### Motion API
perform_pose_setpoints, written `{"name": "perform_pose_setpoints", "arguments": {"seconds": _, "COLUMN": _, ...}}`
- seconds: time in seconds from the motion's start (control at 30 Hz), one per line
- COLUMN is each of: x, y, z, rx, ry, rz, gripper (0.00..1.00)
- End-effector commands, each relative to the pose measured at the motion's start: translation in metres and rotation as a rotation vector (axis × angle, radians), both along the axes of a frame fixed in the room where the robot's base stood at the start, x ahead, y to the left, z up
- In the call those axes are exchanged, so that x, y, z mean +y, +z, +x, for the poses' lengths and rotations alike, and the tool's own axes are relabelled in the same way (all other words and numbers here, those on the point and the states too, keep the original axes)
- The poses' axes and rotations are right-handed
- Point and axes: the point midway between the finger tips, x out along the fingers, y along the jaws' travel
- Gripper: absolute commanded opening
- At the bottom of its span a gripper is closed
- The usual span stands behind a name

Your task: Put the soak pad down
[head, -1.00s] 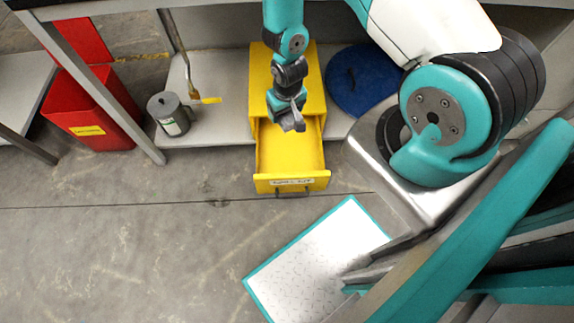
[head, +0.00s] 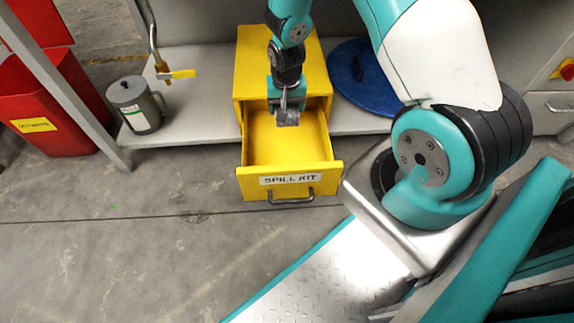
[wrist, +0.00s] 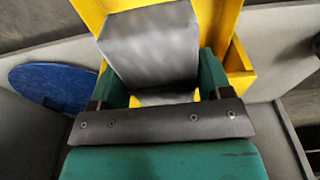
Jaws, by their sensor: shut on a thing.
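My gripper (head: 287,104) is shut on the soak pad (head: 288,118), a small grey block. It hangs over the open drawer of the yellow spill kit box (head: 250,75). The open drawer (head: 262,183) is labelled SPILL KIT, and the part of its floor that shows is bare. In the wrist view the grey soak pad (wrist: 150,48) sits between the teal fingers (wrist: 160,85), with yellow box parts behind it. I cannot tell how high the pad is above the drawer floor.
A red bin (head: 50,115) stands further left. A blue round lid (head: 358,80) lies right of the box. The floor in front is clear.

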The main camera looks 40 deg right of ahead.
Motion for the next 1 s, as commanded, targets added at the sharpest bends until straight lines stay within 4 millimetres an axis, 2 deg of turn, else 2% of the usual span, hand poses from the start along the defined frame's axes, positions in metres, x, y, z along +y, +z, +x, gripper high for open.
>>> {"name": "perform_pose_setpoints", "arguments": {"seconds": 0.17, "x": -0.002, "y": -0.022, "z": 0.001, "rx": 0.001, "ry": -0.014, "rz": 0.0, "gripper": 0.53}}
{"name": "perform_pose_setpoints", "arguments": {"seconds": 0.5, "x": -0.002, "y": -0.117, "z": 0.0, "rx": 0.002, "ry": -0.013, "rz": 0.0, "gripper": 0.53}}
{"name": "perform_pose_setpoints", "arguments": {"seconds": 0.6, "x": -0.001, "y": -0.14, "z": 0.001, "rx": 0.002, "ry": -0.013, "rz": 0.001, "gripper": 0.53}}
{"name": "perform_pose_setpoints", "arguments": {"seconds": 0.7, "x": -0.001, "y": -0.155, "z": 0.001, "rx": 0.0, "ry": -0.012, "rz": 0.0, "gripper": 0.53}}
{"name": "perform_pose_setpoints", "arguments": {"seconds": 0.87, "x": -0.001, "y": -0.164, "z": 0.001, "rx": 0.0, "ry": -0.012, "rz": 0.0, "gripper": 0.53}}
{"name": "perform_pose_setpoints", "arguments": {"seconds": 1.0, "x": -0.001, "y": -0.181, "z": 0.001, "rx": 0.001, "ry": -0.012, "rz": 0.0, "gripper": 0.53}}
